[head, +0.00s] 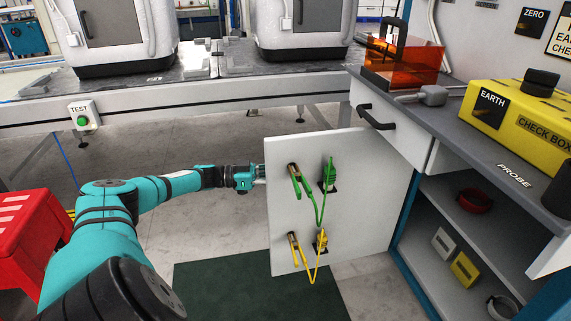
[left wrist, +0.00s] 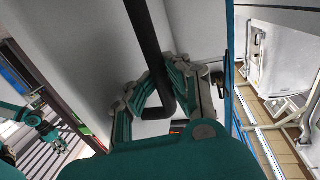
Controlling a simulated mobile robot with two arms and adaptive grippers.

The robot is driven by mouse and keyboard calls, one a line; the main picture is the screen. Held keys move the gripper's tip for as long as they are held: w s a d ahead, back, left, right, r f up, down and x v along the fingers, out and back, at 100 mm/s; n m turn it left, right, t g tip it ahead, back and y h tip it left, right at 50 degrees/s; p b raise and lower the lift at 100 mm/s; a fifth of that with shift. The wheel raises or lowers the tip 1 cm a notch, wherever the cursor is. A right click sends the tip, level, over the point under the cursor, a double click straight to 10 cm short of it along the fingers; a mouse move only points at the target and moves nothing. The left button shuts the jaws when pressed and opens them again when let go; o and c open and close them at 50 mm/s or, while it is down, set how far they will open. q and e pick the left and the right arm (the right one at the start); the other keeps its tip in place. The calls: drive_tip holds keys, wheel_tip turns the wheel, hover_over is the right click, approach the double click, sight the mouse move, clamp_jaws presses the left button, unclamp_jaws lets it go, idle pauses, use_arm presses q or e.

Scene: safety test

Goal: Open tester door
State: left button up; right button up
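The tester door (head: 345,215) is a white cabinet panel that stands swung open to the left of the bench cabinet, joined along its right edge. Its inner face carries green and yellow probes with cables. My left gripper (head: 258,174) is at the door's far left edge, its fingertips hidden behind the panel. In the left wrist view, a black bar handle (left wrist: 150,45) runs between the fingers of my left gripper (left wrist: 168,85), which close in on it from both sides. The light door surface (left wrist: 75,50) shows beside it. My right gripper is not in view.
The open cabinet (head: 465,235) holds a red ring and small boxes on shelves. A yellow check box (head: 525,125) and an orange box (head: 402,62) stand on the bench. A red case (head: 35,235) is at left. A green mat (head: 215,290) lies below the door.

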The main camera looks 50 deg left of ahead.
use_arm(q)
drive_tip(key=shift+o, duration=1.1)
drive_tip(key=shift+s+a, duration=0.15)
drive_tip(key=shift+s, duration=0.05)
drive_tip(key=shift+w, duration=0.1)
drive_tip(key=v, duration=1.2)
drive_tip(key=shift+f, duration=0.1)
